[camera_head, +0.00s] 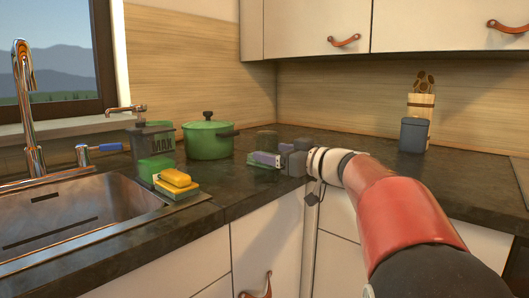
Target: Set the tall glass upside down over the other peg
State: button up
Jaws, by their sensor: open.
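My gripper (262,160) reaches in from the right, low over the dark counter near the corner. Its jaws are open and point left. I cannot make out any peg clearly. My gripper and wrist hide part of the counter.
A green lidded pot (209,138) stands left of my gripper. A dark box marked MAX (160,139) and a yellow sponge (175,178) are by the sink (80,215). A grey container (414,135) stands at the back right. The right counter (440,185) has free room.

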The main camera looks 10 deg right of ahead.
jog(key=v, duration=0.7)
jog(key=shift+s, duration=0.15)
jog(key=shift+d, duration=0.15)
